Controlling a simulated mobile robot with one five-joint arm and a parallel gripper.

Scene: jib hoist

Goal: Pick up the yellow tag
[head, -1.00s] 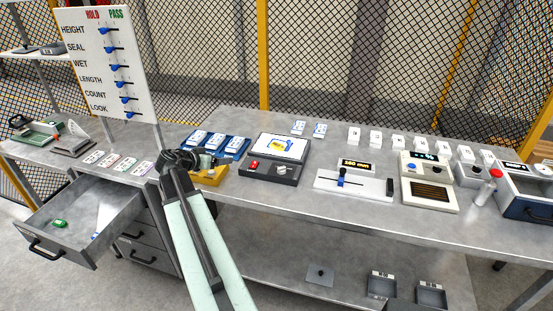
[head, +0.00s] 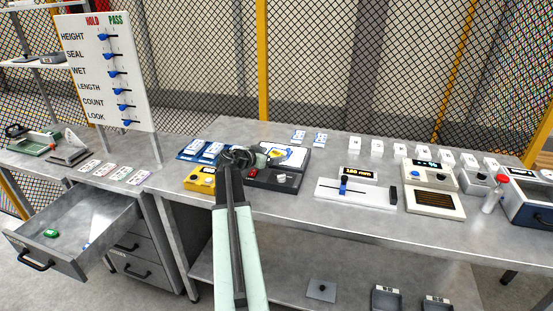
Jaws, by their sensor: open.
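A small yellow patch (head: 284,151), which looks like the yellow tag, lies on the white panel of a dark grey device (head: 268,181) with blue marks around it. It is small and partly covered by my gripper, so its outline is unclear. My gripper (head: 273,160) is open, over the left part of that white panel. Whether it touches anything there cannot be told.
A yellow device (head: 200,180) and blue trays (head: 191,150) with white-and-blue cards stand just left of my arm. A length gauge (head: 354,192) stands to the right. An open drawer (head: 75,236) juts out at lower left. The bench front between the devices is clear.

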